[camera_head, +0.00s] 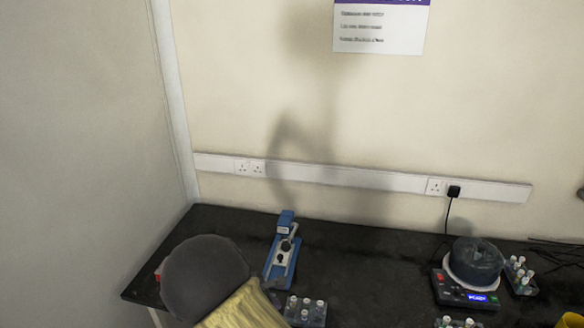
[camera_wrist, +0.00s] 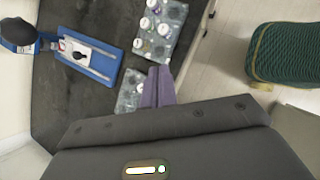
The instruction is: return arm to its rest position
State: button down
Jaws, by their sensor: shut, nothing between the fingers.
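My gripper (camera_wrist: 160,73) shows in the wrist view with its two slim purple-grey fingers together. It is shut and empty. The fingertips appear over the bench edge region, close to a clear rack of capped vials (camera_wrist: 130,93); I cannot tell their height above it. My gripper is not visible in the head view.
The black bench (camera_head: 345,270) holds a blue clamp-like device (camera_head: 282,262), a vial rack (camera_head: 305,312), a round-topped instrument (camera_head: 475,262) with a lit display and another rack (camera_head: 520,275). A green ribbed object (camera_wrist: 288,55) stands off the bench, above pale floor.

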jog(key=s+d+r+m+y, duration=0.2)
jog(key=s+d+r+m, duration=0.4)
jog(key=s+d+m, duration=0.2)
jog(key=s+d+r+m+g+y, duration=0.1)
jog(key=s+d+r+m+y, duration=0.2)
jog(key=s+d+r+m, duration=0.4)
jog(key=s+d+m, duration=0.1)
jog(key=d+m, duration=0.4)
jog(key=m, duration=0.1)
jog(key=shift+s+d+r+m+g, duration=0.2)
jog(key=shift+m+g, duration=0.1)
jog(key=shift+m, duration=0.1)
